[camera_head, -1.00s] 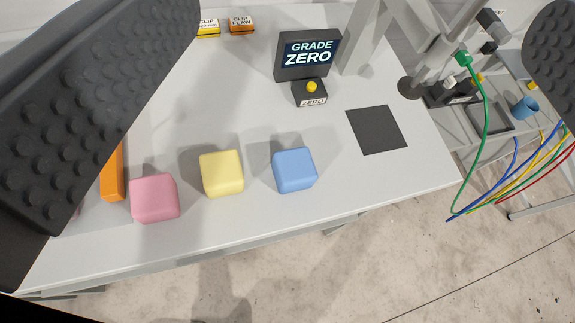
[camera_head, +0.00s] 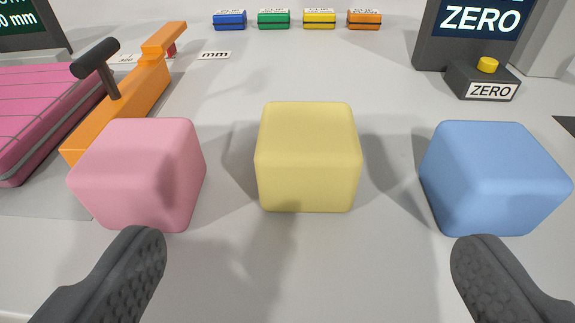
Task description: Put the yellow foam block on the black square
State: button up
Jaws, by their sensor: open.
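The yellow foam block (camera_head: 308,158) sits on the pale table, in the middle of a row of blocks. My gripper (camera_head: 308,265) is open and empty, its two dark ribbed fingers spread wide on the near side of the yellow block. The block lies centred between the fingers' directions, a little beyond the tips. A small part of the black square (camera_head: 567,124) shows at the right edge; the remainder is out of the picture.
A pink block (camera_head: 143,174) stands left of the yellow one, and a blue block (camera_head: 492,178) stands to its right, with gaps between. An orange bar (camera_head: 130,95) lies behind the pink block. A ZERO button box (camera_head: 483,80) is at the back right. Several coloured clips line the back.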

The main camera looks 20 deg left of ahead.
aim_at(308, 135)
jog(key=shift+p+x, duration=0.8)
jog(key=shift+p, duration=0.05)
jog(key=x, duration=0.5)
jog(key=shift+w+a, duration=0.25)
jog(key=shift+w, duration=0.05)
jog(key=shift+d+x, duration=0.15)
jog(key=shift+x, duration=1.2)
jog(key=shift+d+x, duration=0.15)
jog(key=shift+x, duration=1.2)
jog(key=c, duration=1.1)
jog(key=shift+r, duration=0.1)
